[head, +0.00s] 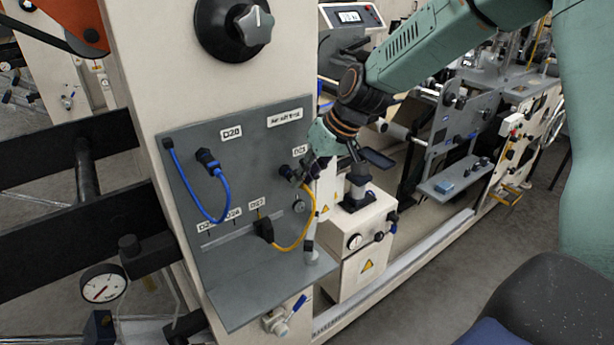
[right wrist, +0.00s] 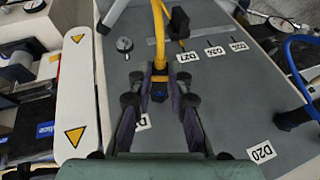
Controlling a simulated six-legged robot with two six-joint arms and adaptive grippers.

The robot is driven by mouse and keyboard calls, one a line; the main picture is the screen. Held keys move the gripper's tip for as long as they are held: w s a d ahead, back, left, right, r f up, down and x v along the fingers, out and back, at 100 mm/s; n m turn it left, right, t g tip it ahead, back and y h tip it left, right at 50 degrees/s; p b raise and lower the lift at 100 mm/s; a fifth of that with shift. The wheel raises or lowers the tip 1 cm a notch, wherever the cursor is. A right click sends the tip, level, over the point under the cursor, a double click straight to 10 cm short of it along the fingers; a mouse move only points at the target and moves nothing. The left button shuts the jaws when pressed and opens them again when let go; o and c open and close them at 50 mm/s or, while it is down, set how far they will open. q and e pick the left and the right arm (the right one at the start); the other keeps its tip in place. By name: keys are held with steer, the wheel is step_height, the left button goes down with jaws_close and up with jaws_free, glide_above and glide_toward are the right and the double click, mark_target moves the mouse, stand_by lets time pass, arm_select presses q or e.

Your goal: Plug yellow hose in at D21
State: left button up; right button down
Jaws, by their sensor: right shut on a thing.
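The yellow hose (head: 293,245) loops from a black connector (head: 264,230) below the D27 label (head: 256,204) up to my right gripper (head: 300,176). The right gripper, just below the D21 label (head: 299,150), is shut on the hose's free-end plug. In the right wrist view, the dark plug (right wrist: 159,88) sits between the two fingers, with the yellow hose (right wrist: 158,35) leading away from it. The D21 label (right wrist: 143,123) is partly covered by a finger. The D21 socket is hidden, so I cannot tell whether the plug is in it. My left gripper is not in view.
A blue hose (head: 217,215) hangs on the left of the grey panel (head: 185,190), with one end beside the D20 label (right wrist: 261,152). A ledge (head: 260,290) juts out below. A cream box (head: 360,235) with a warning sign stands right of the panel.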

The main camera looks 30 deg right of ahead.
stand_by(0.3)
steer(key=c, duration=1.2)
jaws_free()
steer(key=v, duration=1.2)
steer(key=shift+s, duration=0.1)
